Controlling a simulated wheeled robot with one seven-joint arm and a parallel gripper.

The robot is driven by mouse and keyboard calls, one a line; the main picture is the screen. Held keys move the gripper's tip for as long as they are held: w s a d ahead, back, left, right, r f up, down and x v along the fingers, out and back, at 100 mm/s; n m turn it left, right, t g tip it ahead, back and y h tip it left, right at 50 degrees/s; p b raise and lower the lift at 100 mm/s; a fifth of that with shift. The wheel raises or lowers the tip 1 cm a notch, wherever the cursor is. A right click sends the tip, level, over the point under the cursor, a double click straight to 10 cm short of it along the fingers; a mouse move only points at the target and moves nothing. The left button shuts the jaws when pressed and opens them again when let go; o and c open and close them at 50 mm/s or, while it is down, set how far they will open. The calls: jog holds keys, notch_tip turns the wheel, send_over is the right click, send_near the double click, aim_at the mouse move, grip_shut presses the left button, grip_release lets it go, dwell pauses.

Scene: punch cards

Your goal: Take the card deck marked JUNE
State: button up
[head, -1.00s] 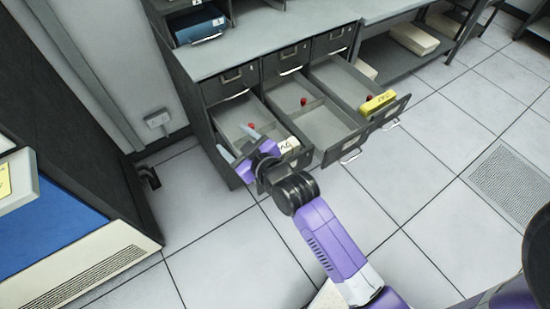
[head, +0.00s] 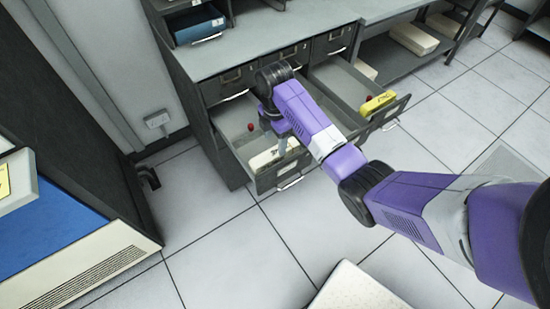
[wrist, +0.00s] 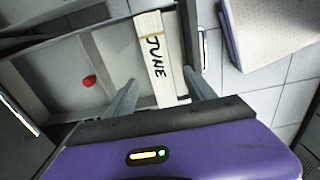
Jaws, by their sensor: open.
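The card deck marked JUNE (wrist: 155,60) is a cream block with black letters in the wrist view. It lies in the left open drawer (wrist: 60,75), near the drawer's front wall. In the head view the deck (head: 264,159) shows as a pale strip at the drawer front, its right part behind my arm. My gripper (wrist: 160,76) is open, with one finger on each side of the deck in the wrist view. I cannot tell how far down the fingers reach. In the head view the fingertips (head: 284,145) are largely hidden.
A red knob (wrist: 89,81) stands inside the same drawer. My arm covers much of the middle drawer. A cream slab (head: 352,290) is at the bottom of the head view.

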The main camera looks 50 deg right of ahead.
aim_at(275, 152)
jog(key=shift+f, duration=3.55)
grip_shut()
jog(key=shift+r, duration=0.1)
